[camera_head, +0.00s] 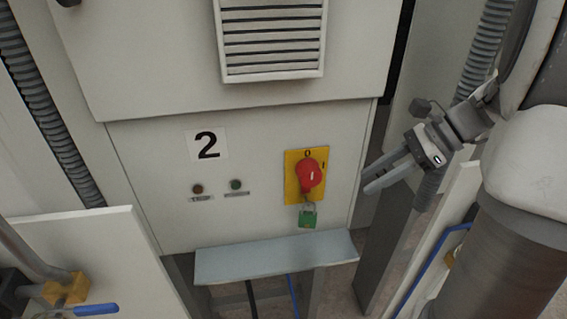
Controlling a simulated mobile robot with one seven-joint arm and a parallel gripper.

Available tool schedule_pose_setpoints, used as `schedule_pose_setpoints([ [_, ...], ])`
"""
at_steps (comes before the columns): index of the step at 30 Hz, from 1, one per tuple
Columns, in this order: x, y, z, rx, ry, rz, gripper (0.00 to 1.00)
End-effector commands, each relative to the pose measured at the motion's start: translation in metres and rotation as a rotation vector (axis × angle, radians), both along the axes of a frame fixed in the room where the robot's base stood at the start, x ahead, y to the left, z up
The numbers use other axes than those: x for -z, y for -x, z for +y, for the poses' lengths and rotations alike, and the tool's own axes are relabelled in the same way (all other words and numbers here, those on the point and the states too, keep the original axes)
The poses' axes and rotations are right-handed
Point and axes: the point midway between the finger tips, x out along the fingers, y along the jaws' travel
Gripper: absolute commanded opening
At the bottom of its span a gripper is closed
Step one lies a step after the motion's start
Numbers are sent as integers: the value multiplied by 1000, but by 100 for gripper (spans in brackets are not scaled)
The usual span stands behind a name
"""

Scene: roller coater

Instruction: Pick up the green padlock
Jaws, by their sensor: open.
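The green padlock (307,218) hangs by its shackle below the red rotary switch (310,174). The switch sits on a yellow plate (293,190) on the front of a pale cabinet. My gripper (369,180) is to the right of the switch and padlock, apart from both. Its fingers point left and are open, with nothing between them. The padlock's body and part of its shackle are in plain view.
A grey-blue shelf (275,262) juts out below the padlock. A pale panel (440,240) stands below my arm at the right. A corrugated hose (485,50) runs at the upper right. The cabinet face (260,130) left of the switch is flat, with two small buttons.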

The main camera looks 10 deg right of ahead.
Motion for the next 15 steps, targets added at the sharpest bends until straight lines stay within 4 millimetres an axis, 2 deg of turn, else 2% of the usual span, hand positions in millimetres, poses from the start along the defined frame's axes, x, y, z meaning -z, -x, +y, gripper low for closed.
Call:
schedule_pose_setpoints([
  [5, 8, -3, 0, 28, -24, 29, 40],
  [15, 57, -15, 49, 22, -23, 30, 40],
])
